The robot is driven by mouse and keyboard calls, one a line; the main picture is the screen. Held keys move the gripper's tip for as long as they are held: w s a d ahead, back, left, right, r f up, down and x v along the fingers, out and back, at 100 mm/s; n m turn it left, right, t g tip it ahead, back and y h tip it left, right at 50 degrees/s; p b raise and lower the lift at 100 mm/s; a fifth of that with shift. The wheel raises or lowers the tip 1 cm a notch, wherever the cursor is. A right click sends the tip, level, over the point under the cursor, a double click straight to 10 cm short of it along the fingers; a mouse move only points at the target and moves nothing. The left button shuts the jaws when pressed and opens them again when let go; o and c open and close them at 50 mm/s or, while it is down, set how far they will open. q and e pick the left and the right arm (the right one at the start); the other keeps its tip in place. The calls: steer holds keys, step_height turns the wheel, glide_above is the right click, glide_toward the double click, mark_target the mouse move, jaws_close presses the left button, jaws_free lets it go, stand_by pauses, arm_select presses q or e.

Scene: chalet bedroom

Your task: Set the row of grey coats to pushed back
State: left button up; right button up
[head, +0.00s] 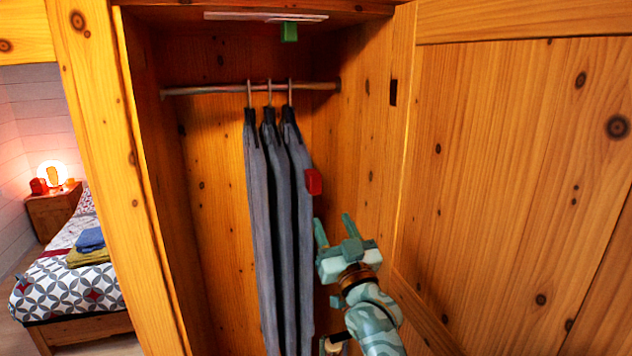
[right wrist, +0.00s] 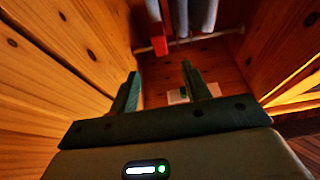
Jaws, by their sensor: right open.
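The row of grey coats (head: 270,200) hangs on hangers from a wooden rail (head: 205,90) inside an open wooden wardrobe, near the rail's middle. A red tag (head: 313,182) is on the right side of the rightmost coat. My right gripper (head: 336,228) is open and empty, to the right of the coats and a little below the tag. In the right wrist view, my right gripper (right wrist: 161,72) shows its two fingers apart. The coats (right wrist: 205,12) and the red tag (right wrist: 159,45) appear past the fingertips there. My left gripper is not in view.
The wardrobe's left post (head: 110,150) and open right door (head: 520,190) flank the opening. A pale strip (head: 265,16) with a green block (head: 289,32) is at the top. A bed (head: 75,275) and a nightstand with a lit lamp (head: 53,172) stand at the left.

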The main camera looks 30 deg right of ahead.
mark_target(316, 186)
steer(key=p+x, duration=0.2)
steer(key=x, duration=1)
steer(key=shift+w, duration=0.2)
jaws_close()
